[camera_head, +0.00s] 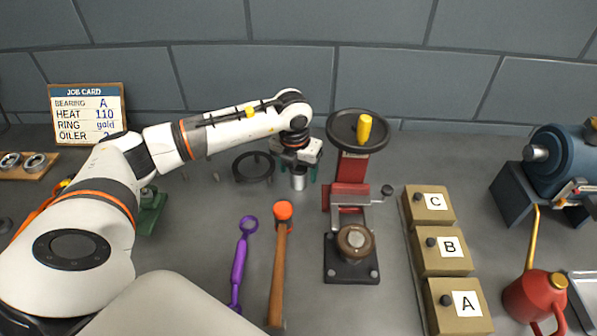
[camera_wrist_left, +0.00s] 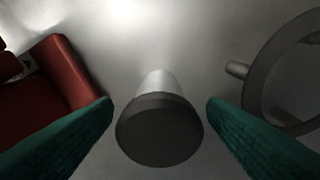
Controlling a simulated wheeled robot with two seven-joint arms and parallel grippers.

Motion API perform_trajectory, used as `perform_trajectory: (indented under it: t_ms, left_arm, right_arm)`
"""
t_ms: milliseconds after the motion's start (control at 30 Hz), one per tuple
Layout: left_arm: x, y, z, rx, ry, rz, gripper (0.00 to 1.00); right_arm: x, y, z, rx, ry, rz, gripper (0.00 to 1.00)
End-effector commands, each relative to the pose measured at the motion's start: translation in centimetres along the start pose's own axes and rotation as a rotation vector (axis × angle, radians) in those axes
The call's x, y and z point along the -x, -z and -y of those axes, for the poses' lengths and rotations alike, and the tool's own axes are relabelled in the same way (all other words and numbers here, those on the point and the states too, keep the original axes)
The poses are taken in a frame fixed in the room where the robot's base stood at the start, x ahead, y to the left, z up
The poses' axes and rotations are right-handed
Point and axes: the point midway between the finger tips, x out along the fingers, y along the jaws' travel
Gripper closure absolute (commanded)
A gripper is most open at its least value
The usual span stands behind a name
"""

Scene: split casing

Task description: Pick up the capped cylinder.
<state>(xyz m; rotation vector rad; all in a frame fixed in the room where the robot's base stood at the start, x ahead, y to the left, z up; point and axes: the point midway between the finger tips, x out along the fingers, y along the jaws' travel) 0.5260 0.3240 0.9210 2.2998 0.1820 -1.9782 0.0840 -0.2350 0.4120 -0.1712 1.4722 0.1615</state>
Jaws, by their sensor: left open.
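The capped cylinder (camera_head: 299,181) is a small silver cylinder standing upright on the grey bench, left of the red press. In the left wrist view its dark round cap (camera_wrist_left: 160,130) faces the camera, with the silver body behind it. My left gripper (camera_head: 299,172) is open above the cylinder, pointing down. In the left wrist view its green fingers lie on either side of the cap, with a gap on both sides. The gripper partly hides the cylinder's top in the head view. My right gripper is not in view.
A red press (camera_head: 348,197) stands close on the right of the cylinder, and a dark ring (camera_head: 253,180) lies close on the left. An orange-headed hammer (camera_head: 279,260) and a purple wrench (camera_head: 239,266) lie in front. Boxes labelled A, B and C (camera_head: 447,248) stand further right.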

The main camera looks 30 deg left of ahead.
Motion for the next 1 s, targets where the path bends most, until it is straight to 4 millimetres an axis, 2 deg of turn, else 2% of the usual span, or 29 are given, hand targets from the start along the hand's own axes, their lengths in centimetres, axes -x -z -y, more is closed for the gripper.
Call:
perform_trajectory:
  t_ms: [100,200,467,767,1000]
  left_arm:
    - [-1.7,0.0,-0.1,0.001,0.0,0.004,0.33]
    - [-2.5,0.0,0.0,-0.001,0.0,0.001,0.33]
    - [-2.7,0.0,0.0,-0.001,0.0,0.0,0.35]
    - [-2.7,0.0,0.0,-0.001,0.0,0.0,0.84]
    - [-2.6,0.1,0.0,0.0,0.0,-0.001,0.86]
  right_arm:
    - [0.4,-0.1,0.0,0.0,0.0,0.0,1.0]
    - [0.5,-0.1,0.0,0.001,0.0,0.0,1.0]
    - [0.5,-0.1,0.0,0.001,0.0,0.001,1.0]
    - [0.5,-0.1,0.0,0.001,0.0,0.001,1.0]
    - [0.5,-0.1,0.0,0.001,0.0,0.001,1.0]
